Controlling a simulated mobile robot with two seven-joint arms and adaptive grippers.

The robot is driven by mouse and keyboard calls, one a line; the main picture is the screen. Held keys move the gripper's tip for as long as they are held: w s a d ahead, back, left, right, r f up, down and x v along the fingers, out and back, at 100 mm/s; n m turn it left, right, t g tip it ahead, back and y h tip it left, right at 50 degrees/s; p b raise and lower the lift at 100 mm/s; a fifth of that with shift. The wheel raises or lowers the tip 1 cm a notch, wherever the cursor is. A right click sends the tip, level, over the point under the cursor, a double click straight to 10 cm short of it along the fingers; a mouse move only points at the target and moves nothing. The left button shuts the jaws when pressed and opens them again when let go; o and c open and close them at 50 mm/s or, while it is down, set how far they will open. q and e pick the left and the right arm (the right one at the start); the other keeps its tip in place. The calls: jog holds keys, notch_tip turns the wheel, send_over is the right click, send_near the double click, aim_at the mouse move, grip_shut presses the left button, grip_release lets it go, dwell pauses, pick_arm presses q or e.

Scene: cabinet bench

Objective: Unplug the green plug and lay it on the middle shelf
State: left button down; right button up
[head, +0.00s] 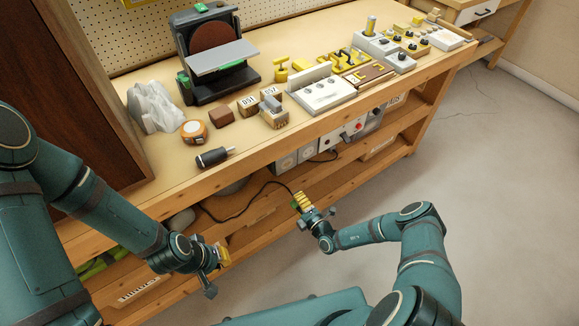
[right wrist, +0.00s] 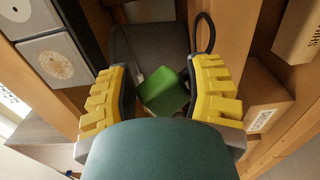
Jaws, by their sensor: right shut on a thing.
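The green plug (right wrist: 163,92) sits between the yellow fingers of my right gripper (right wrist: 162,100) in the right wrist view, and the gripper is shut on it. In the head view my right gripper (head: 303,203) is in front of the bench, with a little green of the plug showing at its left side. A black cord (head: 240,214) runs left from there under the bench. The plug appears apart from any socket. A wooden shelf (head: 330,178) is below the bench top, behind the gripper. My left gripper (head: 223,256) is low at the bench's left front; its opening is unclear.
A white panel with a red button (head: 358,126) and grey boxes (head: 285,163) are under the bench top. A black-handled tool (head: 214,157) lies near the top's front edge. The floor at right is clear.

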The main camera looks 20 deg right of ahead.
jog(key=shift+x, duration=7.7)
jog(key=o, duration=1.5)
jog(key=shift+o, duration=0.2)
jog(key=shift+s, duration=0.1)
jog(key=shift+f, duration=0.1)
